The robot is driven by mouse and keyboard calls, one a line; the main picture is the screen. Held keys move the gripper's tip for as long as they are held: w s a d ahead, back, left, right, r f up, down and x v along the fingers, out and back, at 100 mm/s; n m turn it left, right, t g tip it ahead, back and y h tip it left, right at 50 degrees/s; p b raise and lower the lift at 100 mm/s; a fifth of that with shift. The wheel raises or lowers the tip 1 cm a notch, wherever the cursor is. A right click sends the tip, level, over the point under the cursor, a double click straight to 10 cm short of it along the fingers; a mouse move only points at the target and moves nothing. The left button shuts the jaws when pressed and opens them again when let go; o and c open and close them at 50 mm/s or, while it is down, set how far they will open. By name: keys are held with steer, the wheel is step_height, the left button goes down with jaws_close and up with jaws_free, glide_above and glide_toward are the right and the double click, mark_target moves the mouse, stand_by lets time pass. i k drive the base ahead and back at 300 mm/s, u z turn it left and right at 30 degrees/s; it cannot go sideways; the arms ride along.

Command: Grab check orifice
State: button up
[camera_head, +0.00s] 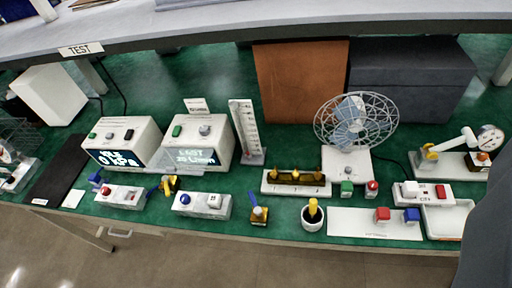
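No part that I can name for sure as the check orifice shows; labels are too small to read. Small brass parts (296,176) stand in a white rack (296,189) at the middle of the green bench. A brass block with a blue-grey lever (259,214) stands at the front edge, left of a white cup (312,219) holding a yellow-topped item (313,206). A yellow and black part (170,184) sits farther left. My gripper is not in view.
Two display boxes (121,142) (206,143) stand at left. A white mat (374,226) and a gauge stand (450,160) are at right. A shelf marked TEST (230,24) overhangs the back. The front edge is crowded.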

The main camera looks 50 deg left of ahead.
mark_target(215, 202)
steer(key=z, duration=2)
steer(key=k, duration=1.95)
steer(key=u, duration=1.9)
steer(key=i, duration=1)
steer(key=z, duration=0.05)
